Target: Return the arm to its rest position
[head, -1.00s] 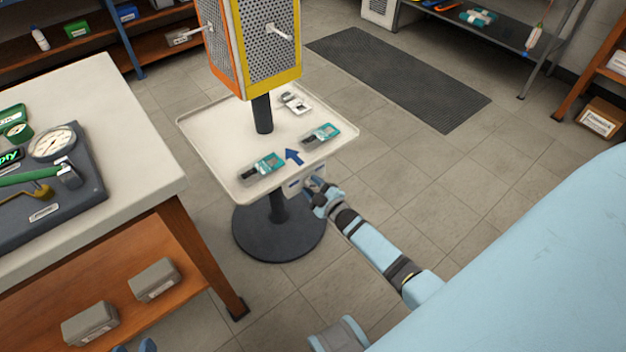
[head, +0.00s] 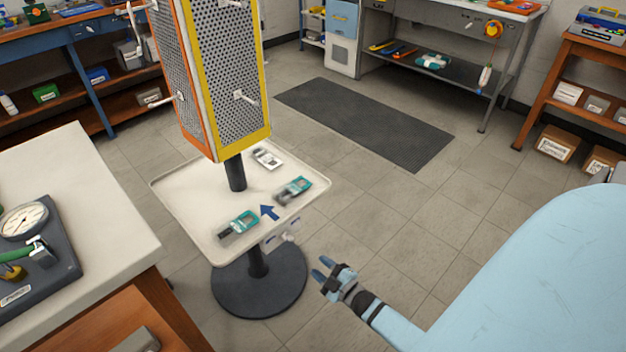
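My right gripper (head: 322,269) is in the lower middle of the head view, its arm coming in from the lower right. Its two blue fingertips stand apart with nothing seen between them. It hangs over the floor to the right of the stand's round dark base (head: 259,285), apart from the tray (head: 190,222). A small pale fitting (head: 290,237) sits at the tray's front right edge, behind and left of the gripper. My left gripper is out of view.
The tray holds two teal devices (head: 240,223) (head: 294,190) and a white one (head: 267,158) beneath a perforated tower (head: 230,80) with pegs. A pale workbench (head: 95,225) with a gauge (head: 22,221) stands left. Open floor and a dark mat (head: 365,125) lie right.

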